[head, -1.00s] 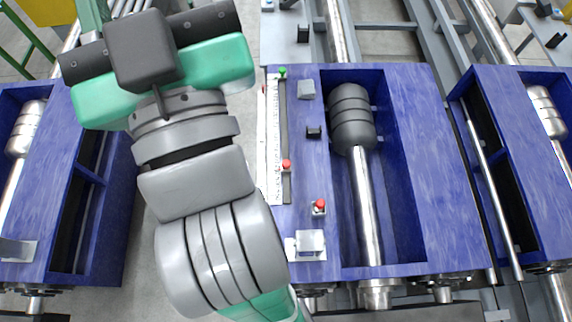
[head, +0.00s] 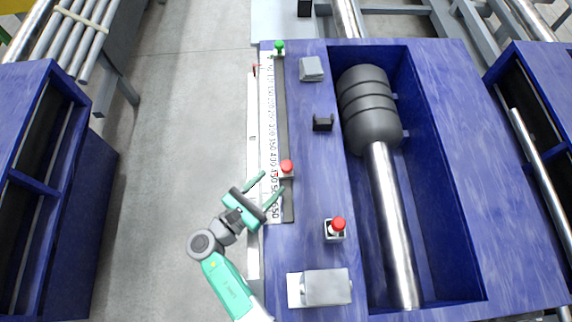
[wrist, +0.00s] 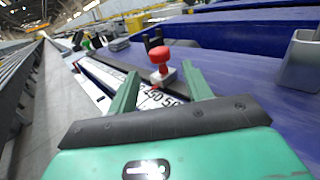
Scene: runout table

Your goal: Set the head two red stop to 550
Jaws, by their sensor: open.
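The red stop (head: 287,167) sits on a white block on the dark slot of the scale strip. It also shows upright in the wrist view (wrist: 160,57). The white number scale (head: 269,120) runs beside the slot; the stop is around the 450 to 500 marks, though its exact reading is not clear. My gripper (head: 272,181) is open and empty at the scale's near part, just on the near side of the stop. In the wrist view my fingers (wrist: 161,85) spread to either side of the stop, which stands beyond the tips, apparently untouched.
A green stop (head: 279,47) is at the slot's far end. A second red knob (head: 338,224) on a square base, a black bracket (head: 323,122) and grey blocks (head: 326,287) stand on the blue table (head: 310,195). A dark roller (head: 370,110) lies in the recess.

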